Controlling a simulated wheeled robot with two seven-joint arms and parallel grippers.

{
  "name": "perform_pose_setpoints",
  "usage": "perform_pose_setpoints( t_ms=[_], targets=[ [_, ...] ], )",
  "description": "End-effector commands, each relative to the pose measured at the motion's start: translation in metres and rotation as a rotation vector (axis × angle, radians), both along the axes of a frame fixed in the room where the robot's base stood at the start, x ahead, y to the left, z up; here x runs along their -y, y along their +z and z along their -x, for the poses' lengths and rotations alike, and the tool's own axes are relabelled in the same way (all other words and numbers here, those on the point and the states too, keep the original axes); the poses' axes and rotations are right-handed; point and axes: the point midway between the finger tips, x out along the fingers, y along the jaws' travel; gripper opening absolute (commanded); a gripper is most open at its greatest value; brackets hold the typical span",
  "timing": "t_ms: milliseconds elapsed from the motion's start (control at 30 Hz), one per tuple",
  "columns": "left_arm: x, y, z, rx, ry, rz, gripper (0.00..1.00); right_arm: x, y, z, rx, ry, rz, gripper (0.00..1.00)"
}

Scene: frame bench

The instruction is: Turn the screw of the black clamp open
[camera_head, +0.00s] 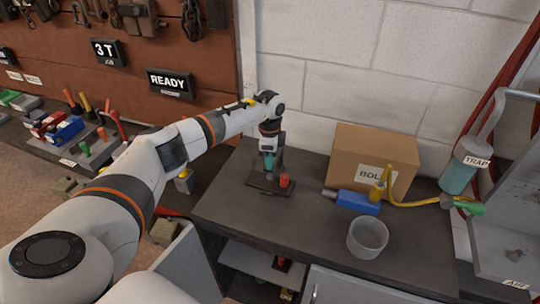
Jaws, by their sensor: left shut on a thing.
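My left gripper (268,150) points down over the dark bench, at the black clamp (280,158). It is shut on what looks like the top of the clamp's screw. The fingers hide most of the screw, so its turn cannot be seen. A teal part (268,163) shows just below the fingers. The clamp stands upright by a dark base plate (262,184) on the bench. A small red cylinder (285,180) stands at the plate's right side. My right gripper is not in view.
A cardboard box (350,158), a blue tool (357,203) with a yellow hose and a grey cup (367,238) stand to the right on the bench (300,235). The bench front is clear. A tool panel (150,60) hangs behind my left arm.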

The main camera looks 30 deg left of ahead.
Motion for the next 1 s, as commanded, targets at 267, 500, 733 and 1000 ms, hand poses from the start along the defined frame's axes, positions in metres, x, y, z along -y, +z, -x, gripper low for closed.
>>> perform_pose_setpoints(
  t_ms=[267,500,733,1000],
  targets=[
    [-0.0010,0.0008,-0.0002,0.000,0.034,-0.001,0.10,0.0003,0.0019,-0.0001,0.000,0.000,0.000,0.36],
    [-0.0008,0.0006,-0.0002,0.000,0.034,-0.001,0.10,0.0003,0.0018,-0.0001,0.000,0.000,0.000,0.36],
    [-0.0004,0.0004,0.0000,0.000,0.033,-0.001,0.55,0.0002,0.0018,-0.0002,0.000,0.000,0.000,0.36],
    [-0.0001,0.0009,0.0000,0.000,0.032,0.000,0.55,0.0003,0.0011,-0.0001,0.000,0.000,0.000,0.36]
  ],
)
